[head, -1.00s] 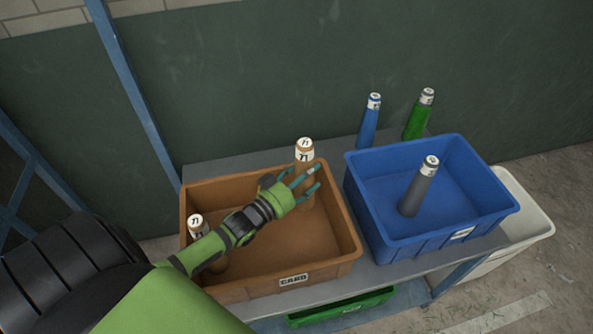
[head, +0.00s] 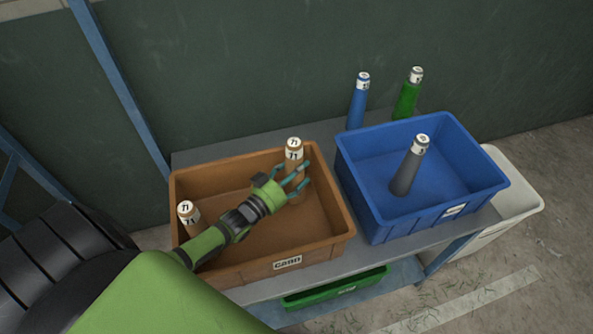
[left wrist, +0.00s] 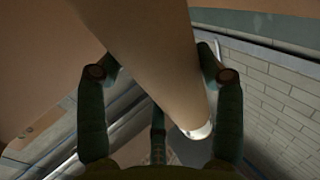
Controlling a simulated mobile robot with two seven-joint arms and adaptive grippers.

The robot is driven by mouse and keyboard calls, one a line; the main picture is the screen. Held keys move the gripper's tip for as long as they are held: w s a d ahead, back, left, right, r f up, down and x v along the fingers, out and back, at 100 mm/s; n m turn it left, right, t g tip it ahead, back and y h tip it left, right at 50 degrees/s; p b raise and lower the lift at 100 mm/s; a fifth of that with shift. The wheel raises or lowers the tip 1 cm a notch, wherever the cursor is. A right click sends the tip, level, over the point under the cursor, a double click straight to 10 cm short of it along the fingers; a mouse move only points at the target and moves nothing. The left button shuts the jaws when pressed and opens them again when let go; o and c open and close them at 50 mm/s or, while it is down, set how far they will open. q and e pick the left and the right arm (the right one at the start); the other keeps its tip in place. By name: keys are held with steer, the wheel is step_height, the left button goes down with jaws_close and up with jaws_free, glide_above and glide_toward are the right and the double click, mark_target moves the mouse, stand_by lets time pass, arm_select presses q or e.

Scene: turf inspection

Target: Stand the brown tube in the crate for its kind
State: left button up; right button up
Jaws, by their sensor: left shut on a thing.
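The brown tube (head: 292,163), with a white cap end marked 71, is upright inside the brown crate (head: 262,268) labelled CARD, near its back right. My left gripper (head: 299,178) is shut around its middle. In the left wrist view the tube (left wrist: 150,55) passes between the fingers of my gripper (left wrist: 160,75). The fingers hide part of its lower half, and I cannot tell whether its foot rests on the crate floor. A second brown tube (head: 187,214) stands in the crate's left part, partly behind my arm. My right gripper is not in view.
A blue crate (head: 400,224) stands to the right, with a grey tube (head: 411,169) upright in it. A blue tube (head: 358,103) and a green tube (head: 408,97) stand behind it. A green crate (head: 335,287) sits below; a white bin (head: 520,205) is at right.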

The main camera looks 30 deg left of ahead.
arm_select(q)
steer(key=shift+f, duration=0.35)
steer(key=o, duration=1.1)
steer(key=shift+r+p, duration=0.4)
steer(key=shift+r, duration=0.3)
steer(key=s, duration=0.2)
steer(key=s+a+b, duration=0.1)
steer(key=s, duration=0.4)
steer(key=shift+s+a, duration=0.2)
steer(key=shift+a, duration=0.05)
